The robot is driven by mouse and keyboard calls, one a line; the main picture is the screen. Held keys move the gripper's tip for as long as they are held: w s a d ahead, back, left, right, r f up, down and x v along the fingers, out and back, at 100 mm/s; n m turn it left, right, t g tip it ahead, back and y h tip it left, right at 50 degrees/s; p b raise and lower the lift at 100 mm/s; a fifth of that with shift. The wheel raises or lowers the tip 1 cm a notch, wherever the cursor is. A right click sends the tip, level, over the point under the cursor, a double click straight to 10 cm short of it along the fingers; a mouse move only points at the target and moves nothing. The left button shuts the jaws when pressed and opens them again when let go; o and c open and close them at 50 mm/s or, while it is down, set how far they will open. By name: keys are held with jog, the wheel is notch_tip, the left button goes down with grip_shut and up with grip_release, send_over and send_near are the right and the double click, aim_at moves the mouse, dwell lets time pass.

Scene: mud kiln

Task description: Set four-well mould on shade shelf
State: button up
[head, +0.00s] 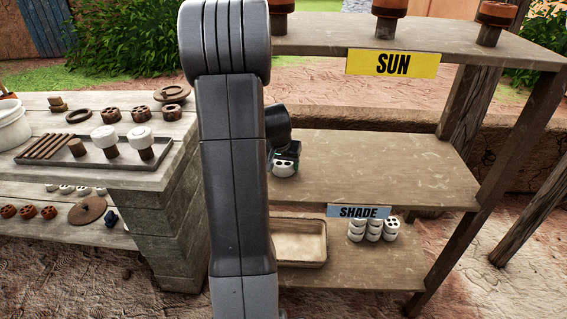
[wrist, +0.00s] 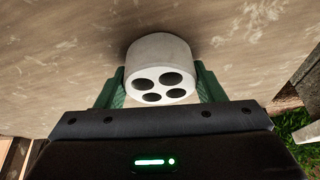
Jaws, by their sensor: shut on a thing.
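The four-well mould (wrist: 160,52) is a short white cylinder with four dark round holes in its visible face. My gripper (wrist: 160,84) is shut on it, with a green finger on each side. In the head view my gripper (head: 285,163) and the mould are small and partly behind my arm, over the left part of the middle shelf (head: 390,170). A blue SHADE sign (head: 359,211) hangs at that shelf's front edge. In the wrist view the mould is against or just above the board; I cannot tell if it touches.
The middle shelf is bare to the right. The top shelf, with a yellow SUN sign (head: 393,63), holds several brown pieces. The lower shelf has a shallow tray (head: 301,262) and stacked white moulds (head: 372,230). A workbench (head: 170,179) with a loaded tray stands left.

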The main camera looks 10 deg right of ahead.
jog(key=o, duration=1.1)
jog(key=shift+r+p, duration=0.2)
jog(key=shift+p, duration=0.15)
jog(key=p+v, duration=0.1)
jog(key=v, duration=1.1)
jog(key=shift+a+f, duration=0.1)
